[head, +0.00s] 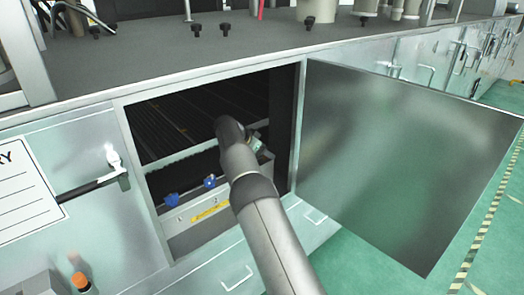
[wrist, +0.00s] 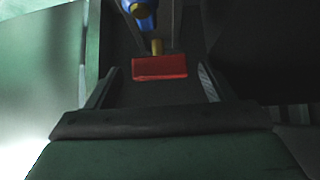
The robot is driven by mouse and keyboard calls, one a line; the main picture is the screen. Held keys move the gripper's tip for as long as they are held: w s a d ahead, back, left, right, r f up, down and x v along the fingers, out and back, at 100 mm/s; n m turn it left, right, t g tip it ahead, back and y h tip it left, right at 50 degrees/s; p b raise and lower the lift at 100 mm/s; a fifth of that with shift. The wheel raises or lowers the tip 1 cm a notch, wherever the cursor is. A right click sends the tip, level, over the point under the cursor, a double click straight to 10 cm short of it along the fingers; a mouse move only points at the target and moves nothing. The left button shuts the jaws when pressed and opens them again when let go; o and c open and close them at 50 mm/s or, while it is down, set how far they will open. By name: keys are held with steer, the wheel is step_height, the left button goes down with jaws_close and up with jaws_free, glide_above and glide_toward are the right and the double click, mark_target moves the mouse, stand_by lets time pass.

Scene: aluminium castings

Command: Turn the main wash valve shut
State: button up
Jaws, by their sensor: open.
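A red valve handle (wrist: 160,67) on a brass stem shows in the wrist view, with a blue part (wrist: 140,8) above it. No label on it is readable. My gripper (wrist: 160,88) is open, its two fingers apart on the left and right of the red handle in the picture. I cannot tell whether either finger touches it. In the head view my arm reaches into the open cabinet, and my gripper (head: 258,145) is partly hidden there. The red handle does not show in that view.
Two blue knobs (head: 171,200) (head: 210,182) sit along the panel with a yellow label (head: 210,208) inside the cabinet. The cabinet door (head: 400,160) stands open to the right. The worktop (head: 270,55) lies above the opening. Green floor (head: 415,270) is clear beyond the door.

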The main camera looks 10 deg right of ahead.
steer(key=b+v, duration=0.2)
steer(key=v, duration=1.5)
steer(key=s+a+n+g+y+b, duration=0.1)
steer(key=s+n+g+y+b, duration=0.2)
steer(key=s+n, duration=0.75)
steer(key=s+d+f+y+p, duration=0.15)
steer(key=s+d, duration=0.35)
steer(key=s, duration=0.6)
steer(key=s+d+f+y, duration=0.15)
steer(key=s+d, duration=0.35)
steer(key=s, duration=0.5)
steer(key=s+d+f+n+y, duration=0.1)
steer(key=s+f, duration=0.2)
steer(key=s, duration=0.6)
steer(key=s+d+f+g+p, duration=0.1)
steer(key=s+f, duration=0.3)
steer(key=s, duration=0.6)
steer(key=shift+n+y, duration=0.35)
steer(key=shift+y, duration=0.05)
